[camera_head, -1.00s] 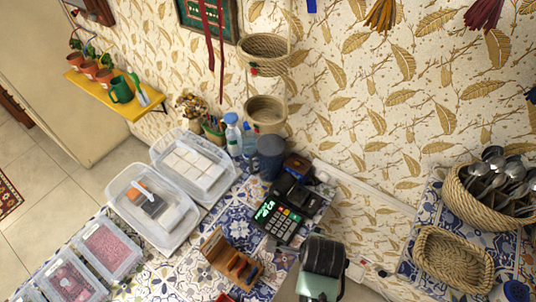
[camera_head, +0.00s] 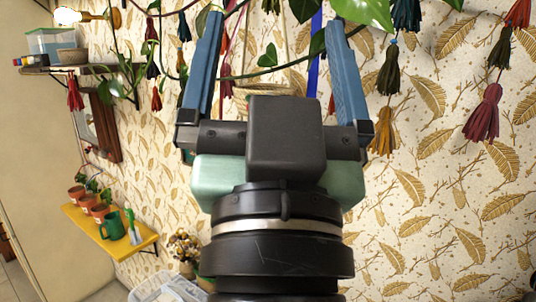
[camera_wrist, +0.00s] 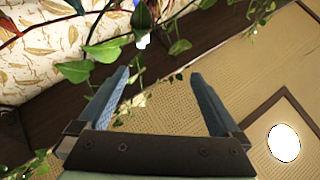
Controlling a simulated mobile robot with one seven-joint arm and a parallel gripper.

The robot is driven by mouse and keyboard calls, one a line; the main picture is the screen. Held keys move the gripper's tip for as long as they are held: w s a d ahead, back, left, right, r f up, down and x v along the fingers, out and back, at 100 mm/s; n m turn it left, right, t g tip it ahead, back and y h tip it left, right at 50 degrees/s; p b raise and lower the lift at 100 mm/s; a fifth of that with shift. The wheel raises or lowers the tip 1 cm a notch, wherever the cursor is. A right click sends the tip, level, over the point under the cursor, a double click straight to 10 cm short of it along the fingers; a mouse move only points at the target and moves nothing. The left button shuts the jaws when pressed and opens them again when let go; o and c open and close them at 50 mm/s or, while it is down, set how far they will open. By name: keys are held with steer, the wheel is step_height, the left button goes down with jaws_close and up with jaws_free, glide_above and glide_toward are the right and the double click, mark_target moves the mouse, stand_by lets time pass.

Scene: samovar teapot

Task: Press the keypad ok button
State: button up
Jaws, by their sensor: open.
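My gripper (camera_head: 268,75) is raised high in front of the patterned wall in the head view, its two blue fingers spread wide and empty. In the wrist view my gripper (camera_wrist: 163,85) is also open, with only leaves, a dark shelf underside and the ceiling beyond it. The keypad and its ok button do not show in either current view.
Hanging vines (camera_head: 365,12) and tassels (camera_head: 485,110) are close around and beyond the fingers. A yellow shelf (camera_head: 90,235) with pots and a green watering can (camera_head: 112,226) is at lower left. A clear plastic box (camera_head: 165,288) shows at the bottom edge.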

steer(key=s, duration=0.1)
steer(key=r, duration=0.1)
steer(key=s+r+n+t, duration=0.1)
steer(key=shift+s+a, duration=0.25)
steer(key=shift+s, duration=0.1)
steer(key=shift+w, duration=0.1)
jaws_close()
stand_by(1.2)
